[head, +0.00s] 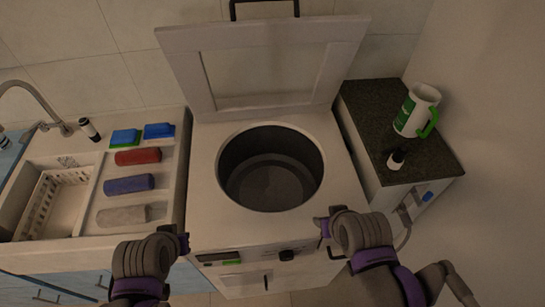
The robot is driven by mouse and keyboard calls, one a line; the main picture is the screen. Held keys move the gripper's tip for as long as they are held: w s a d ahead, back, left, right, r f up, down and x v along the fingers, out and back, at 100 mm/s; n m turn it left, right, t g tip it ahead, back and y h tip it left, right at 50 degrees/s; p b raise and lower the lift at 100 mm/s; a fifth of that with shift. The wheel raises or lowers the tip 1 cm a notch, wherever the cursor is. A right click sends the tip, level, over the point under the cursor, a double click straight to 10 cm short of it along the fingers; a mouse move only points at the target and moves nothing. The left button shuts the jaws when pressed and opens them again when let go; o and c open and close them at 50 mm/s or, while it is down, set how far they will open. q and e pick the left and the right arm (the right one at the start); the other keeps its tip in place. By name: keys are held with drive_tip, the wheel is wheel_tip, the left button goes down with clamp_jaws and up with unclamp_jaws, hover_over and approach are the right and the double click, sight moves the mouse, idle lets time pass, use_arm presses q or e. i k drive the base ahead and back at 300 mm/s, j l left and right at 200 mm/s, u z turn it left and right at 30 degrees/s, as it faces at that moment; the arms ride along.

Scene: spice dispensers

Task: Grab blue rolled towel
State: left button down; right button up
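The blue rolled towel (129,184) lies on the counter at the left, in the row between a red rolled towel (138,156) and a grey rolled towel (123,215). My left gripper (184,243) is in front of the counter, below and right of the towels, apart from them. My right gripper (322,227) is in front of the open round machine, far right of the towels. Neither gripper visibly holds anything. The fingers of both are too small and dark to tell how far they are open.
An open-topped machine (205,190) with a raised lid stands in the middle. A sink with a white basket (44,203) is left of the towels. Blue-green sponges (125,138) and a dark bottle (89,129) sit behind them. A jug (418,109) and small bottle (396,160) stand right.

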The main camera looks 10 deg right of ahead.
sight(135, 183)
drive_tip(key=u, duration=1.25)
drive_tip(key=i+j, duration=0.15)
drive_tip(key=j, duration=0.2)
drive_tip(key=i+j+z, duration=0.1)
drive_tip(key=j, duration=0.25)
drive_tip(key=i+j, duration=0.2)
drive_tip(key=j, duration=0.2)
drive_tip(key=i+j+z, duration=0.1)
drive_tip(key=j, duration=0.25)
drive_tip(key=i+j, duration=0.15)
drive_tip(key=j, duration=0.2)
drive_tip(key=i+j+z, duration=0.1)
drive_tip(key=j, duration=0.3)
